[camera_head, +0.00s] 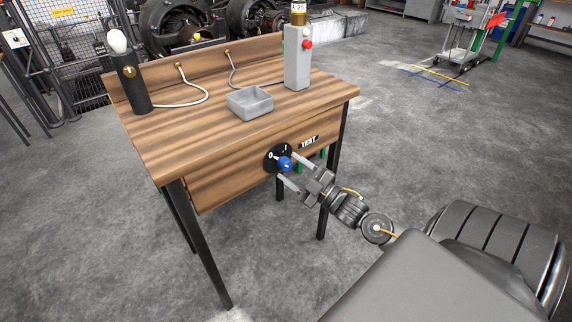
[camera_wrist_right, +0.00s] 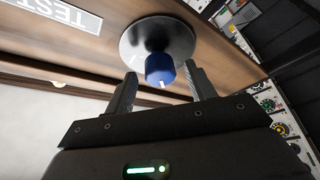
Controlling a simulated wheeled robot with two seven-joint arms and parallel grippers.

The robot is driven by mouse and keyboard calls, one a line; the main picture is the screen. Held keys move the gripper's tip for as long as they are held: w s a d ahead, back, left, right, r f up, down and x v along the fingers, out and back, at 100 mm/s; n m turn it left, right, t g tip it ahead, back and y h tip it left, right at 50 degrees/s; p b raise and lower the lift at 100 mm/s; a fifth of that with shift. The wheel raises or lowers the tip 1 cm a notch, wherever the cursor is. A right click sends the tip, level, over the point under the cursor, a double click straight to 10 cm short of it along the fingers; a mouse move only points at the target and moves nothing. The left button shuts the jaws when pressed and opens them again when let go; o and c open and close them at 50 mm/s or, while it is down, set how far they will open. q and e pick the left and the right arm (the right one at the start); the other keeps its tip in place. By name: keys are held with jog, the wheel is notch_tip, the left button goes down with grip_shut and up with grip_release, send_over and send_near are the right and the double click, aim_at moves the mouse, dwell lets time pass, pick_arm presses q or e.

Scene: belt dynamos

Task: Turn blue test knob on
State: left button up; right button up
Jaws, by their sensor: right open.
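The blue test knob (camera_head: 285,163) sits on a round black dial plate (camera_head: 271,153) on the front panel of the wooden bench. The dial carries the marks 0 and I, with a TEST label (camera_head: 309,141) to its right. In the right wrist view the blue knob (camera_wrist_right: 160,68) has a white pointer line on its face. My right gripper (camera_head: 302,171) is open, its two fingers pointing at the panel. In the wrist view the right gripper's fingertips (camera_wrist_right: 160,75) lie on either side of the knob, with gaps visible. My left gripper is not in view.
The wooden bench (camera_head: 160,150) carries a grey tray (camera_head: 250,102), a black post with a white bulb (camera_head: 128,75) and a grey box with a red button (camera_head: 297,60). Dark machines (camera_head: 180,30) stand behind. The floor right of the bench is mostly clear.

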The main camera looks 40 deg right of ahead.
jog(key=shift+x, duration=1.3)
jog(key=shift+c, duration=0.4)
jog(key=c, duration=0.9)
